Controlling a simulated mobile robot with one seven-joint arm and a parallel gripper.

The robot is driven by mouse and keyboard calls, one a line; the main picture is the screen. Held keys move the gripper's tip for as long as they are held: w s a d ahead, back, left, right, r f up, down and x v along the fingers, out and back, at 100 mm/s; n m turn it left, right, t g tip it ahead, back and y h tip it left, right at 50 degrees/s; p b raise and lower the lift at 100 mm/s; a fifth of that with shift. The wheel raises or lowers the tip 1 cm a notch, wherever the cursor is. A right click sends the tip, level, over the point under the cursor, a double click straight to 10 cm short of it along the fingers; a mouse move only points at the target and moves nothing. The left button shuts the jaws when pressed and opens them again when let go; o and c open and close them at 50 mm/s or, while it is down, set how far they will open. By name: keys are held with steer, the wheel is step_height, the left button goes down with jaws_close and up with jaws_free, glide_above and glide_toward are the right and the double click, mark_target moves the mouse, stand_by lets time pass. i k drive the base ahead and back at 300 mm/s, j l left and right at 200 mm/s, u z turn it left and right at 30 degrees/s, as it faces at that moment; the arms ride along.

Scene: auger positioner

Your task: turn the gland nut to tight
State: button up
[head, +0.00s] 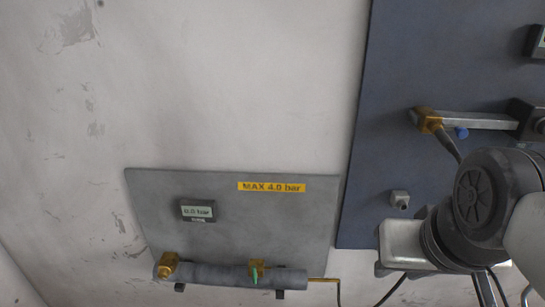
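A brass hexagonal fitting (428,121) sits at the left end of a grey bar (478,120) on the dark blue panel, and a dark stem or cable runs down from it. Another brass fitting (168,266) is at the left end of a grey pipe (215,275) on the grey panel. I cannot tell for certain which is the gland nut. My arm is at the lower right, in front of the dark panel and below the bar. My gripper's fingers cannot be made out clearly, and nothing held is visible.
The grey panel (240,220) carries a yellow "MAX 4.0 bar" label (271,187), a display reading 0.0 bar (198,210) and a brass valve with a green handle (255,271). The dark panel (420,60) has a blue knob (461,133) and a small grey block (399,199).

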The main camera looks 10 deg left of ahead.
mark_target(165, 271)
steer(key=u, duration=0.4)
steer(key=i+j+u, duration=0.1)
steer(key=u, duration=0.75)
steer(key=i+u, duration=0.15)
steer(key=u, duration=0.3)
steer(key=i+j, duration=0.1)
steer(key=i+z, duration=0.05)
